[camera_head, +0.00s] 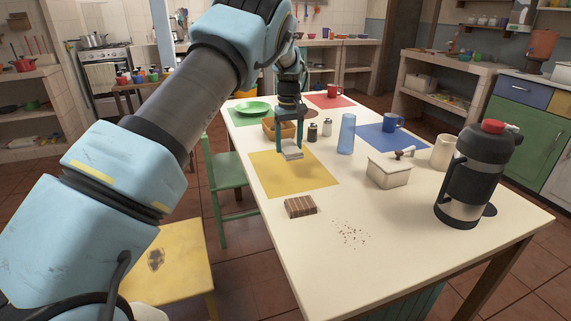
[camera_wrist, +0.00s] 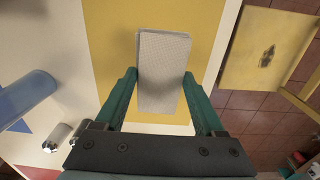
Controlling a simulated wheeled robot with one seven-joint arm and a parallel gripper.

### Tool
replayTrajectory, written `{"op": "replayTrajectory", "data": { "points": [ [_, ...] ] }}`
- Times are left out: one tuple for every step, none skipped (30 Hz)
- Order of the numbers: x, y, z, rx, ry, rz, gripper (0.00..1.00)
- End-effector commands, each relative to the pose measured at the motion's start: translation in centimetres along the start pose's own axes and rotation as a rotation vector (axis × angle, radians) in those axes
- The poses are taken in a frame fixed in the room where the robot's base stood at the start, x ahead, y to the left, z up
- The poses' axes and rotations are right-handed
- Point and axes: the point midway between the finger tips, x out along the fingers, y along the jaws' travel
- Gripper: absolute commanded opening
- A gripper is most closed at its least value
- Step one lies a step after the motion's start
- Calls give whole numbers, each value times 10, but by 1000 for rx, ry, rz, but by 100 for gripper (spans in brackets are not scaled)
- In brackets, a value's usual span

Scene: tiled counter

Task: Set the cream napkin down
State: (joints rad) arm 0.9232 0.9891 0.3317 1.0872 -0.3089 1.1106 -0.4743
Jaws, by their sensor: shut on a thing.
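The cream napkin (camera_head: 291,150) is a small folded pale block held between the fingers of my gripper (camera_head: 290,142). In the wrist view the napkin (camera_wrist: 164,72) fills the space between the two green fingers of my gripper (camera_wrist: 162,92), which press on its long sides. The napkin is over the yellow placemat (camera_head: 290,178). The placemat also shows around it in the wrist view (camera_wrist: 108,60). In the head view the napkin appears a little above the mat; the exact gap is hard to judge.
A striped brown block (camera_head: 300,207) and dark crumbs (camera_head: 352,234) lie near the front. A blue glass (camera_head: 346,134), shakers (camera_head: 313,133), a white lidded box (camera_head: 388,171) and a large flask (camera_head: 474,176) stand to the right. A wooden basket (camera_head: 270,130) and green plate (camera_head: 252,107) are behind.

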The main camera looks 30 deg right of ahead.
Motion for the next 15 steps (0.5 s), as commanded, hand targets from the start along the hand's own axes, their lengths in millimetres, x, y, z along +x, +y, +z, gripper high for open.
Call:
{"op": "replayTrajectory", "data": {
  "points": [
    [9,-1,1,0,-4,-3,18],
    [15,-1,1,0,-4,-4,18],
    [22,-1,1,1,-3,-4,18],
    [28,-1,0,1,-2,-4,18],
    [33,-1,1,0,-3,-4,18],
    [38,-1,1,0,-2,-3,18],
    [41,-1,0,0,-1,-2,18],
    [44,-1,0,-1,-1,-2,18],
    [48,-1,0,0,-1,-2,18],
    [49,-1,0,0,-1,-2,18],
    [51,-1,0,0,-1,-2,18],
    [54,-1,0,0,-1,-2,18],
    [57,-1,0,0,-1,-2,18],
    [60,-1,0,0,-1,-2,18],
    [66,-1,1,1,-2,-3,18]
  ]
}}
